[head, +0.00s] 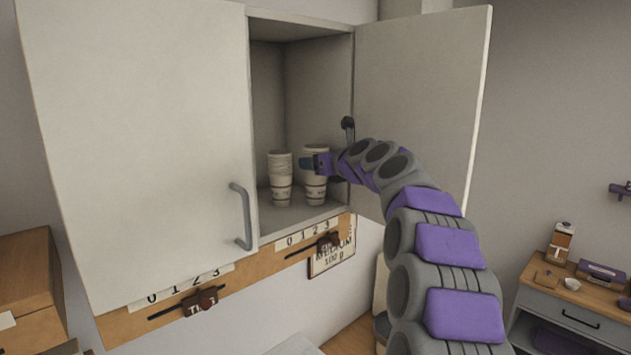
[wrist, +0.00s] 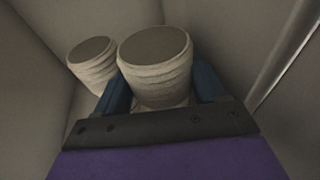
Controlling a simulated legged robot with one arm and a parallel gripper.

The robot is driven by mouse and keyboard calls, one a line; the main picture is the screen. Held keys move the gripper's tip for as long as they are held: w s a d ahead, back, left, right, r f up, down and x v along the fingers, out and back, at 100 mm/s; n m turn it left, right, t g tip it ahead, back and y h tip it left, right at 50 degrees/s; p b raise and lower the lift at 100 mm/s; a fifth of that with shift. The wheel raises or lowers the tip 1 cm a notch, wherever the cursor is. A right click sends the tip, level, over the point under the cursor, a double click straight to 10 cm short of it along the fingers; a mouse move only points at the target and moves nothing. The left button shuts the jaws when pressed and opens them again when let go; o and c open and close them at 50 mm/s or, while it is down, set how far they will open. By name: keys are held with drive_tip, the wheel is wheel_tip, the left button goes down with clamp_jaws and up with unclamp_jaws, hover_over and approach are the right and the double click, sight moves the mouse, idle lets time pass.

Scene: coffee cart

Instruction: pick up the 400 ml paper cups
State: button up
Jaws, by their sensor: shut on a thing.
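Two stacks of pale paper cups stand inside the open wall cabinet in the head view, a left stack (head: 280,178) and a right stack (head: 316,188). My gripper (head: 312,163) is in the cabinet opening, at the upper part of the right stack. In the wrist view, my gripper's blue fingers (wrist: 160,92) are on both sides of the nearer stack (wrist: 155,65), shut on it. The other stack (wrist: 92,60) stands beside it to the left, apart from the fingers. I cannot read a size on the cups. The nearer stack's lower part is hidden in the wrist view.
The cabinet's right door (head: 425,100) is swung open and the left door (head: 135,150) is shut. The cabinet shelf (head: 272,224) has bare room in front of the stacks. Sliders with number scales (head: 200,302) run below. A drawer unit (head: 570,305) stands at the far right.

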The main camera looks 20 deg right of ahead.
sight(319, 148)
drive_tip(key=shift+c, duration=0.2)
drive_tip(key=shift+w+r+p, duration=0.15)
drive_tip(key=shift+r+p, duration=0.2)
drive_tip(key=shift+r, duration=0.5)
drive_tip(key=shift+s+r, duration=0.2)
drive_tip(key=shift+r, duration=0.75)
drive_tip(key=s+a+r, duration=0.1)
drive_tip(key=s+a, duration=0.1)
drive_tip(key=s, duration=1.3)
drive_tip(key=shift+s+a+r, duration=0.2)
drive_tip(key=shift+s+a, duration=0.05)
drive_tip(key=shift+s, duration=0.05)
